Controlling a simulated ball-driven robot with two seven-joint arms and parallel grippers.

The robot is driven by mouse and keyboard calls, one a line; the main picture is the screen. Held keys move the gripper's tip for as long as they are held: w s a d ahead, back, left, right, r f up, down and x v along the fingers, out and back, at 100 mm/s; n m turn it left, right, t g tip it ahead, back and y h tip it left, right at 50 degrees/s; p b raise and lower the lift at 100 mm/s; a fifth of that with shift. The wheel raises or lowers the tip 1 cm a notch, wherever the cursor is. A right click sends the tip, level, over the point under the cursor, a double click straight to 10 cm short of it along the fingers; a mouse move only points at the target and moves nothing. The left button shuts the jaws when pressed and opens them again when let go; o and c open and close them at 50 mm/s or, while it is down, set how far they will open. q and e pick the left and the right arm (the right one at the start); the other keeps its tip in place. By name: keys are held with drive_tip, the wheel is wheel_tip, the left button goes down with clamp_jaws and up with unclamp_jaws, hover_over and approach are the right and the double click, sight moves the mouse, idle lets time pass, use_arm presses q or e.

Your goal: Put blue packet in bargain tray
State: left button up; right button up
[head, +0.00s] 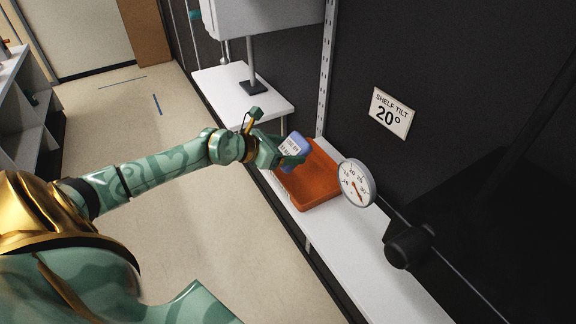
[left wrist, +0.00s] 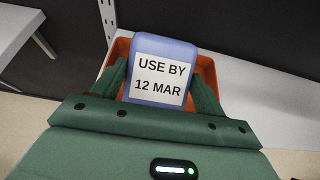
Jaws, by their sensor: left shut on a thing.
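The blue packet (head: 299,142) carries a white label. In the left wrist view the packet (left wrist: 164,45) stands between my fingers, and its label reads "USE BY 12 MAR". My left gripper (head: 285,153) is shut on it. The orange-red tray (head: 312,190) sits on the white shelf. The packet is over the tray's far left part in the head view; I cannot tell whether it touches the tray floor. In the left wrist view the tray rim (left wrist: 121,48) shows behind and beside the packet. My right gripper is not in view.
A round dial (head: 357,183) stands at the tray's right side. The white shelf (head: 385,262) is bare toward the front. A sign (head: 391,112) on the dark wall reads "SHELF TILT 20°". A white table (head: 240,98) with a stand is farther back.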

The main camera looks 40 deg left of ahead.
use_arm(q)
drive_tip(key=f, duration=0.1)
drive_tip(key=f+b, duration=0.1)
drive_tip(key=w+f+b, duration=0.1)
drive_tip(key=f, duration=0.1)
drive_tip(key=shift+a+f, duration=0.1)
drive_tip(key=shift+a, duration=0.3)
drive_tip(key=shift+f, duration=0.1)
drive_tip(key=shift+f, duration=0.2)
drive_tip(key=o, duration=1)
drive_tip(key=shift+r, duration=0.15)
